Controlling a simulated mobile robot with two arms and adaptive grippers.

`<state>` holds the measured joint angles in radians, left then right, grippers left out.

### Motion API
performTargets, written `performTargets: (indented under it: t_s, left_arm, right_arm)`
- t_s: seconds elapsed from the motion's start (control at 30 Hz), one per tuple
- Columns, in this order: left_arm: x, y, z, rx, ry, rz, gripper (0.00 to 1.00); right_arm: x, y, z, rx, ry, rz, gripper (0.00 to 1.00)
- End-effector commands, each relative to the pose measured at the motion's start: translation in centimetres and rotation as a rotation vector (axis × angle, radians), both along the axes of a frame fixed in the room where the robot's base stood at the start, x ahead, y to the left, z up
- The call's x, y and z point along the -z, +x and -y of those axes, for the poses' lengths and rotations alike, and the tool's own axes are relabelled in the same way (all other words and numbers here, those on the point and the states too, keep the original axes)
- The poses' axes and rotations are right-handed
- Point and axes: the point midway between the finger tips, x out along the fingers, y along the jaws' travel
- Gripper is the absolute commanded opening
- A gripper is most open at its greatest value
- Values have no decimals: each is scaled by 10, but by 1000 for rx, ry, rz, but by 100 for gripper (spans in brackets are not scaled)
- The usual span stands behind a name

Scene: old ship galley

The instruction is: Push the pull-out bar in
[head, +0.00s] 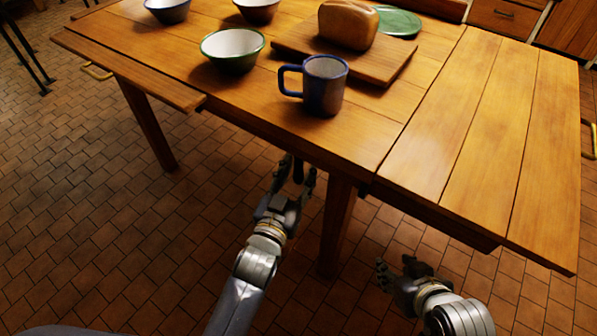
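The wooden table (400,130) fills the upper half of the head view. A pull-out bar cannot be made out clearly; the space under the tabletop's front edge is dark. My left gripper (297,172) is just below that front edge, left of the near table leg (337,225). Its fingers point up toward the edge and stand apart. A dark shape shows between them, and I cannot tell whether it is a finger or part of the table. My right gripper (396,266) is low, over the floor below the right part, apart from the table, its fingers partly hidden by the hand.
A blue mug (325,86), a green-rimmed bowl (233,50) and a board (390,62) with a bread loaf (347,24) stand on the tabletop. The right leaf (490,140) is level and bare. Brass handles show at left (97,72) and right (589,139). Tiled floor is open at left.

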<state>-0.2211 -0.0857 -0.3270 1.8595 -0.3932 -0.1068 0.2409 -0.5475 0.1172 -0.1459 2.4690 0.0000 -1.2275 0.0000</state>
Motion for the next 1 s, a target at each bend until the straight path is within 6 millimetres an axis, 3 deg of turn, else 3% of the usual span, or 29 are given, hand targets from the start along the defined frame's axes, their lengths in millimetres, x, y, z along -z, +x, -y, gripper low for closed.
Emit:
performTargets:
  t_s: [0.33, 0.5, 0.8, 1.0]
  left_arm:
    - [0, 3, 1, 0, 0, 0, 37]
    - [0, 3, 1, 0, 0, 0, 0]
    - [-1, 4, -1, 0, 0, 0, 0]
    - [-2, 12, -16, -1, 2, -1, 0]
  right_arm:
    - [-2, 3, -1, -1, 4, 18, 40]
    - [-2, 3, -1, -1, 4, 17, 40]
    - [-2, 1, -1, -1, 2, 7, 40]
    - [12, -30, 11, 13, -31, -145, 40]
